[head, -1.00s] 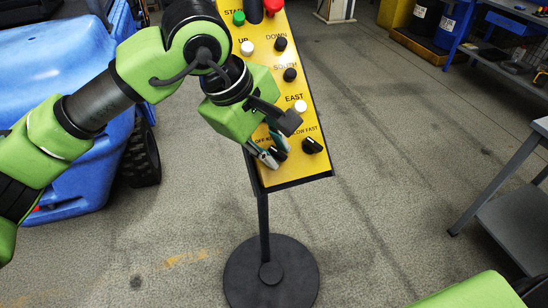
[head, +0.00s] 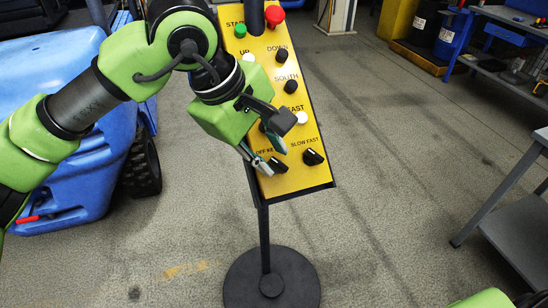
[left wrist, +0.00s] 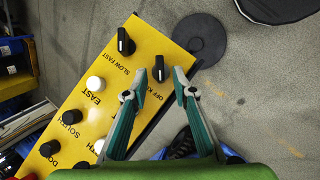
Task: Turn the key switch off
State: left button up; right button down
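The yellow control panel (head: 300,178) stands tilted on a black post. Its key switch, a black knob (head: 278,165) by the partly covered "OFF KEY" label, is at the lower left of the panel. My left gripper (head: 273,158) is open and empty, just above and in front of this knob. My right gripper is out of view.
The black "SLOW FAST" knob (head: 313,157) sits right of the key switch. A white "EAST" button (head: 301,118) and a red stop button (head: 275,16) are higher up. A round base (head: 245,278) supports the panel. A blue machine (head: 75,190) is at left and a grey table (head: 520,225) at right.

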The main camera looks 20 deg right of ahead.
pick_arm(q)
jog(key=v, duration=0.9)
jog(key=shift+r, duration=0.25)
